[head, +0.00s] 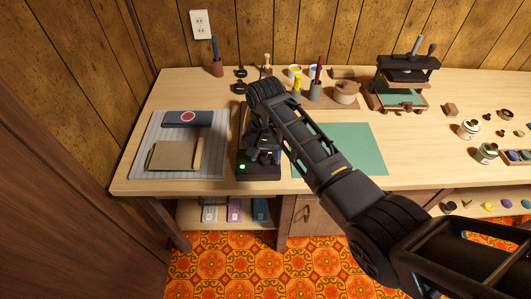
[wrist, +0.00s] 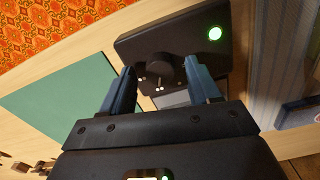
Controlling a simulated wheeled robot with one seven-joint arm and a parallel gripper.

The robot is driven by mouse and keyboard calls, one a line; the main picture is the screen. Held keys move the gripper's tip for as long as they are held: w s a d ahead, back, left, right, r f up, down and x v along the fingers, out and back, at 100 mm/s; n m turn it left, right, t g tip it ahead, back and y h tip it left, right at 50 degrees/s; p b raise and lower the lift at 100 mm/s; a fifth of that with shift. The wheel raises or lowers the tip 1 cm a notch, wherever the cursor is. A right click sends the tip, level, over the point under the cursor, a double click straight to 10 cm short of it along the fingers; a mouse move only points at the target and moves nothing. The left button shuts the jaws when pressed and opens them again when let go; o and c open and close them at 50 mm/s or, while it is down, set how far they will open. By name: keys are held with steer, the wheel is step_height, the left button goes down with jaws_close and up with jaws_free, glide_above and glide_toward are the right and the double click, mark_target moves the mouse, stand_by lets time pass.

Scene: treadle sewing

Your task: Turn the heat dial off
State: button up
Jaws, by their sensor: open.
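The heat dial (wrist: 158,68) is a dark round knob on a black heating unit (wrist: 135,42), with small white marks beside it in the wrist view. A green light (wrist: 215,33) glows at the unit's corner. In the head view the unit's black base (head: 262,174) sits near the table's front edge, its green light (head: 242,167) also lit. My gripper (wrist: 163,82) is open, with its two blue fingers apart on either side of the dial. I cannot tell whether they touch it. In the head view my gripper (head: 263,152) points down over the unit, and my arm hides the dial.
A grey striped mat (head: 140,172) with a dark blue box (head: 188,119) and a tan pad (head: 172,155) lies left of the unit. A green mat (head: 355,140) lies to the right. A black press (head: 405,75), pots and cups stand further back.

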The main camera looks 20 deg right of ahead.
steer(key=shift+f, duration=0.15)
steer(key=shift+c, duration=0.2)
steer(key=c, duration=1)
